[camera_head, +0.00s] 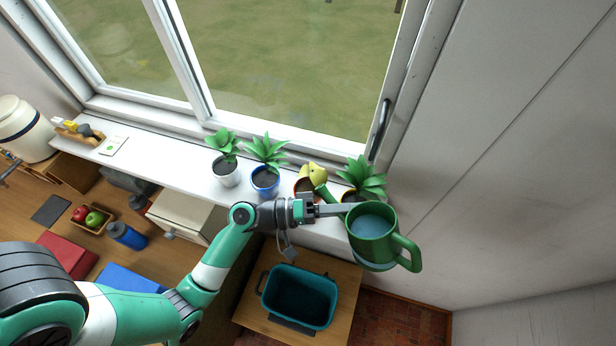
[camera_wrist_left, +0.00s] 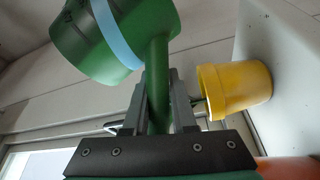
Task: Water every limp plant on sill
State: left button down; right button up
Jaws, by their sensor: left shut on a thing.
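A green watering can (camera_head: 378,250) with a pale blue band holds bluish water. My left gripper (camera_head: 338,210) is shut on it; in the left wrist view a green tubular part of the can (camera_wrist_left: 158,80) is between the fingers. The can is in the air in front of the sill's right end. On the sill (camera_head: 180,164) a plant in an orange pot (camera_head: 299,189) has drooping yellowish leaves (camera_head: 313,170), with a green part close beside it. Plants in a white pot (camera_head: 228,176), blue pot (camera_head: 265,181) and yellow pot (camera_wrist_left: 235,88) have raised green leaves.
A teal tub (camera_head: 299,296) stands on a wooden surface below the can. The window (camera_head: 290,60) is behind the plants, and a wall (camera_head: 500,150) rises at right. Left are a wooden holder (camera_head: 80,131), a card (camera_head: 113,146) and a fruit tray (camera_head: 92,219).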

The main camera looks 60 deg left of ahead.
pick_arm(q)
jog(key=shift+a+r+t+b, duration=0.2)
jog(key=shift+t+b, duration=0.1)
jog(key=shift+b, duration=0.2)
jog(key=shift+s+a+r+n, duration=0.1)
jog(key=shift+a+r+n, duration=0.05)
jog(key=shift+r+n, duration=0.25)
dwell(0.6)
jog(key=d+m+g+p, duration=0.1)
jog(key=d+m+p, duration=0.1)
jog(key=p, duration=0.3)
jog(key=shift+f, duration=0.15)
jog(key=m+g+y+p, duration=0.1)
jog(key=d+f+m+g+y+p, duration=0.1)
jog(key=p, duration=0.1)
jog(key=shift+w+d+f+m, duration=0.1)
jog(key=shift+w+f+m, duration=0.05)
jog(key=shift+w+m, duration=0.2)
